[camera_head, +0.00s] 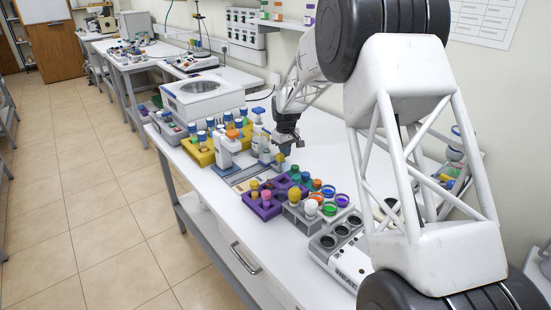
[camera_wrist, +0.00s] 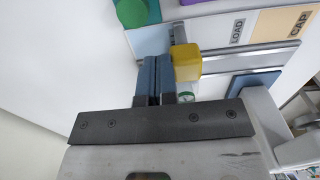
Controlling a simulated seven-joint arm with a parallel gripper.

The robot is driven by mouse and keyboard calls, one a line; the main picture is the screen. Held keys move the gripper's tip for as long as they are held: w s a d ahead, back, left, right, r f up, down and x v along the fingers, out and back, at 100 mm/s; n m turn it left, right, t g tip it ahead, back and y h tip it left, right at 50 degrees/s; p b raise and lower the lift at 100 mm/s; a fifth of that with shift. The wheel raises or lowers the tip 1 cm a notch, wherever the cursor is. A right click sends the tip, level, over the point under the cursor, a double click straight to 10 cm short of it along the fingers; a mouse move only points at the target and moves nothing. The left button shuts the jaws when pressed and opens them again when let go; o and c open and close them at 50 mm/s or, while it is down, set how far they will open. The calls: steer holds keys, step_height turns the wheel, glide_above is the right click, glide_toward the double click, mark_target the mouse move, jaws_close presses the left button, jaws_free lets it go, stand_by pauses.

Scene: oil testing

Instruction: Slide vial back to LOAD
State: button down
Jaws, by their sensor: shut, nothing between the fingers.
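My gripper (camera_wrist: 158,64) is shut and empty, its two blue-grey fingers side by side. In the head view it (camera_head: 283,152) is low over the bench beside the rail station. In the wrist view a yellow block-shaped top (camera_wrist: 187,62), which looks like the vial's cap, sits just right of the fingers, touching or nearly so. The vial's body below it is mostly hidden. The LOAD label (camera_wrist: 237,31) lies up and right of the yellow top, with the CAP label (camera_wrist: 298,22) farther right. Metal rails (camera_wrist: 240,57) run past the yellow top below the labels.
A purple rack (camera_head: 262,210) with capped vials stands in front of the station, and a grey rack (camera_head: 300,222) is beside it. A green cap (camera_wrist: 131,12) is near the fingers' upper left.

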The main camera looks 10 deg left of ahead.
steer(key=shift+s+a, duration=1.1)
stand_by(0.3)
steer(key=shift+s+a, duration=0.85)
steer(key=shift+s, duration=0.05)
steer(key=shift+w+d, duration=0.25)
steer(key=shift+w, duration=0.05)
steer(key=shift+r, duration=0.1)
stand_by(0.5)
step_height(320, 180, up, 7)
glide_above(279, 155)
steer(key=s+a, duration=0.1)
steer(key=shift+a+r, duration=0.15)
stand_by(0.8)
stand_by(0.3)
